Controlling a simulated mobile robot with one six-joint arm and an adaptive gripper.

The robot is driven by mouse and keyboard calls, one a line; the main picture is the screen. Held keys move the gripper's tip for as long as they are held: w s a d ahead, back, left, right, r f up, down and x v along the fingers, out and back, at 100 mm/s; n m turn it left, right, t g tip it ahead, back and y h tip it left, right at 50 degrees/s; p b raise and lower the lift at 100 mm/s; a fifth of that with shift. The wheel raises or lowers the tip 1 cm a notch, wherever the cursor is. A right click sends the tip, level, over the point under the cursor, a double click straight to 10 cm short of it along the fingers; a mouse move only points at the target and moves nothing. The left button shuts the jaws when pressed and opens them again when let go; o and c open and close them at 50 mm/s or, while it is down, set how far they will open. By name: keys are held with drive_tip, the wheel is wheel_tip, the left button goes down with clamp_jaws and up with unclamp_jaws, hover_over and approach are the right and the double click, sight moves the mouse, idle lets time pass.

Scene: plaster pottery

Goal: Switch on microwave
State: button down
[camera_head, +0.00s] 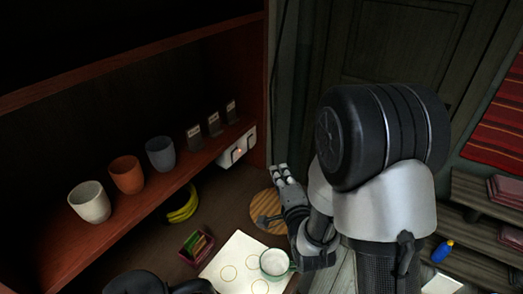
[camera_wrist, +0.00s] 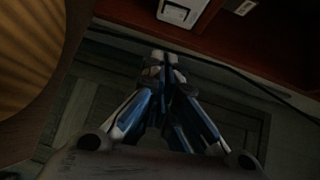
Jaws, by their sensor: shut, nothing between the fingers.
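I cannot make out a microwave in either view. A white box (camera_head: 237,147), perhaps a switch or socket, is mounted at the right end of the wooden shelf, with a small reddish spot on it. A white box, likely the same one, shows at the top of the wrist view (camera_wrist: 182,10). My gripper (camera_head: 281,172) is to the right of this box and a little lower in the head view, apart from it. In the wrist view my gripper (camera_wrist: 162,62) is shut and empty, its fingertips together, with the white box beyond them.
The shelf holds three cups (camera_head: 127,175) and several small cards (camera_head: 214,124). Below are bananas (camera_head: 183,206), a small box (camera_head: 197,246), a paper sheet (camera_head: 236,260), a mug (camera_head: 274,263) and a round wooden board (camera_head: 264,207). A cable (camera_wrist: 255,85) crosses the wrist view.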

approach(252, 142)
drive_tip(key=w+d+f, duration=0.2)
drive_tip(key=w+d, duration=0.2)
drive_tip(key=w, duration=0.1)
drive_tip(key=shift+w+a+b, duration=0.2)
drive_tip(key=shift+w+a, duration=0.2)
drive_tip(key=shift+a, duration=0.35)
drive_tip(key=shift+w+a+b, duration=0.15)
drive_tip(key=shift+w+a, duration=0.3)
drive_tip(key=shift+a, duration=0.3)
